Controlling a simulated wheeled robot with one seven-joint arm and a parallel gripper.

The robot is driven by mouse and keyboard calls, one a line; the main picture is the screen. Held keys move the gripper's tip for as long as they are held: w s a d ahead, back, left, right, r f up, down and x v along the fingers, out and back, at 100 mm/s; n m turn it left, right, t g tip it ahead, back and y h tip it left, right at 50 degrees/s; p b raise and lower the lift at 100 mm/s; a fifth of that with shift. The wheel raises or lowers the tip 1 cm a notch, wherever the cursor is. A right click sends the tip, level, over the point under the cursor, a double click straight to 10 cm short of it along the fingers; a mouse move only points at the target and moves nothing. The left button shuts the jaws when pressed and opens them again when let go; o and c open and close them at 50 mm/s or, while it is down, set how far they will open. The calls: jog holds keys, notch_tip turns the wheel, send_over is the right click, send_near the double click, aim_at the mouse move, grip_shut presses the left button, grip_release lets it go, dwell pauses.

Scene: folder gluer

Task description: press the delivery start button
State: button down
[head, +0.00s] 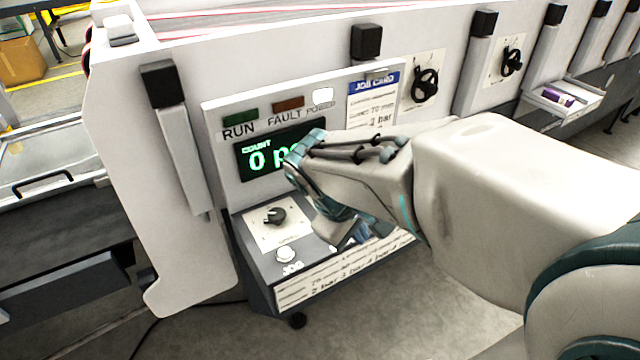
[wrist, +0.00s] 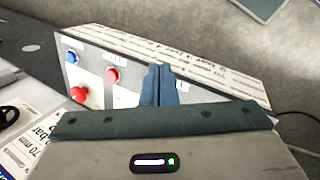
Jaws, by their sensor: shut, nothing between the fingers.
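My gripper (wrist: 160,72) is shut and empty, its fingertips over the sloping control panel (wrist: 90,65). It also shows in the head view (head: 350,238), over the middle of the panel. In the wrist view a blue button (wrist: 71,57), a red button (wrist: 112,75) and a red mushroom button (wrist: 80,94) lie left of the fingers. In the head view a white button (head: 286,255) labelled JOG and a black selector knob (head: 275,215) lie left of my gripper. I cannot read a delivery start label. The fingers hide part of the panel. Contact cannot be told.
A display (head: 262,158) reading COUNT 0 stands above the panel, under RUN, FAULT and POWER lamps. A job card (head: 372,105) hangs to its right. Black handwheels (head: 424,85) stick out farther right. Grey floor lies open in front of the machine.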

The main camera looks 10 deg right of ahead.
jog(key=w+a+r+n+t+h+p, duration=0.2)
jog(key=w+r+n+h+p, duration=0.1)
jog(key=w+n, duration=0.4)
jog(key=shift+w+a+r+h, duration=0.35)
jog(key=shift+w+r+h, duration=0.05)
jog(key=shift+w+r, duration=0.4)
jog(key=shift+f, duration=0.15)
notch_tip(320, 180, down, 9)
jog(key=b, duration=0.7)
dwell(1.0)
jog(key=shift+f+b, duration=0.25)
jog(key=shift+b, duration=0.3)
